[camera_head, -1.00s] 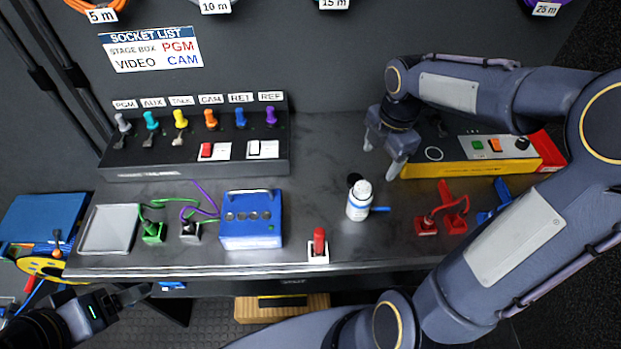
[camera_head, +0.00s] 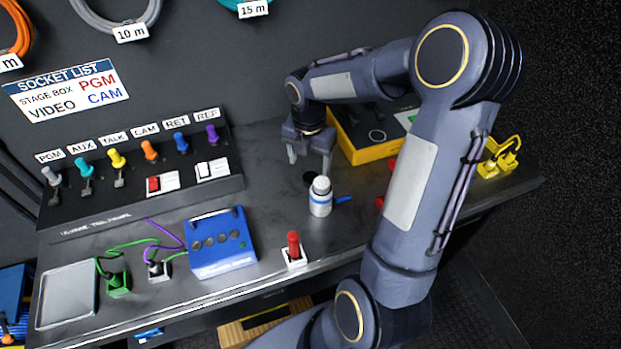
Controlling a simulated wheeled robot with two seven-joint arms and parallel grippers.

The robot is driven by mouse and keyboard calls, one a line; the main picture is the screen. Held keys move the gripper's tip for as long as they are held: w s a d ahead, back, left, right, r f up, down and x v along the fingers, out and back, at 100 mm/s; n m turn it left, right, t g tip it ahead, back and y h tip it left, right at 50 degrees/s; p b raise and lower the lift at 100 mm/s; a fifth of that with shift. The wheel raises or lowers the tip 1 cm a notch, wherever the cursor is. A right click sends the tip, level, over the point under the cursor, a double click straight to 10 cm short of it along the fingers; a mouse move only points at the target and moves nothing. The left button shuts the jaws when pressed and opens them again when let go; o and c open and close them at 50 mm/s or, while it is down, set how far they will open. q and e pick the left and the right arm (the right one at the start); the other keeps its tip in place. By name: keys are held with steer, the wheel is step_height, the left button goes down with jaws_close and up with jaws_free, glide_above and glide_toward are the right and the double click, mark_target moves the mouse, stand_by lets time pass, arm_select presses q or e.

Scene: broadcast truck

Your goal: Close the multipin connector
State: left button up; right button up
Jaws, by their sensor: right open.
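My right gripper (camera_head: 310,165) is open and empty. It points down over the back middle of the bench, left of the yellow case and behind the white bottle (camera_head: 320,197). Its fingers are apart and touch no object that I can make out. A yellow one (camera_head: 497,162) shows beyond my right arm, while red parts (camera_head: 379,203) are mostly hidden behind that arm. I cannot tell which is the multipin connector or how its latch stands. My left gripper is out of view.
A yellow case (camera_head: 368,154) stands behind my right arm. A blue box (camera_head: 220,243), a red-handled piece on a white base (camera_head: 293,250), green and grey plugs, and a grey tray (camera_head: 67,295) line the front. A socket panel (camera_head: 140,195) stands at back left.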

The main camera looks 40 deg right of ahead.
mark_target(311, 177)
steer(key=shift+r, duration=0.1)
steer(key=shift+s+d+f, duration=0.1)
steer(key=shift+f, duration=1.25)
steer(key=shift+s+f, duration=0.1)
steer(key=shift+f, duration=1.2)
steer(key=c, duration=1.1)
